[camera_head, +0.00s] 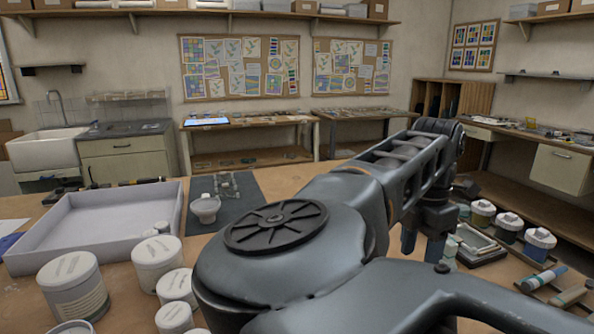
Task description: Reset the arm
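My grey arm fills the lower middle and right of the head view and reaches forward over the work table (120,310). My gripper (430,240) hangs down at the arm's far end, right of centre. It is small and dark, and my arm partly covers it. I cannot make out its fingertips, nor whether it holds anything.
A pale tray (100,221) and several white lidded tins (72,284) stand at left. A white mortar (205,208) stands on a dark mat (248,183). Paint jars (508,226) and a framed panel (478,244) are right of my gripper. Shelves and benches line the walls.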

